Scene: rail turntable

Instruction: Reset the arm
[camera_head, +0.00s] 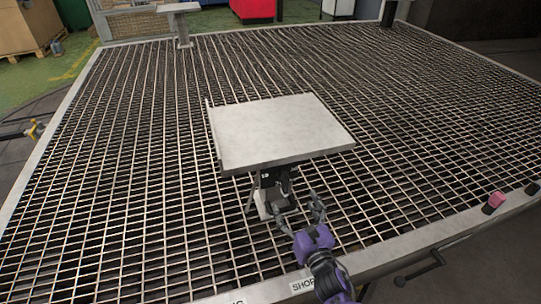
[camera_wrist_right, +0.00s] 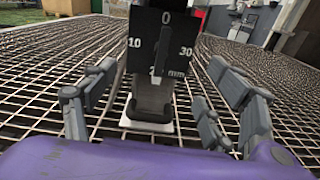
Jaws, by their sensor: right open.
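My right gripper (camera_head: 299,208) is open at the front of a small stand under a tilted grey plate (camera_head: 275,130). In the right wrist view its fingers (camera_wrist_right: 155,108) are spread wide on either side of a black scale plate (camera_wrist_right: 142,30) marked 0, 10, 30 and mm. A dark pointer arm (camera_wrist_right: 158,78) hangs in front of the scale, its lower end near the bottom mark, which it partly hides. The fingers appear apart from the arm, and nothing is held. My left gripper is not in view.
The stand rests on a large metal grating (camera_head: 120,180) with a pale frame. A label (camera_head: 303,286) is on the front edge. A post with a flat top (camera_head: 181,10) stands at the back. Most grating is clear.

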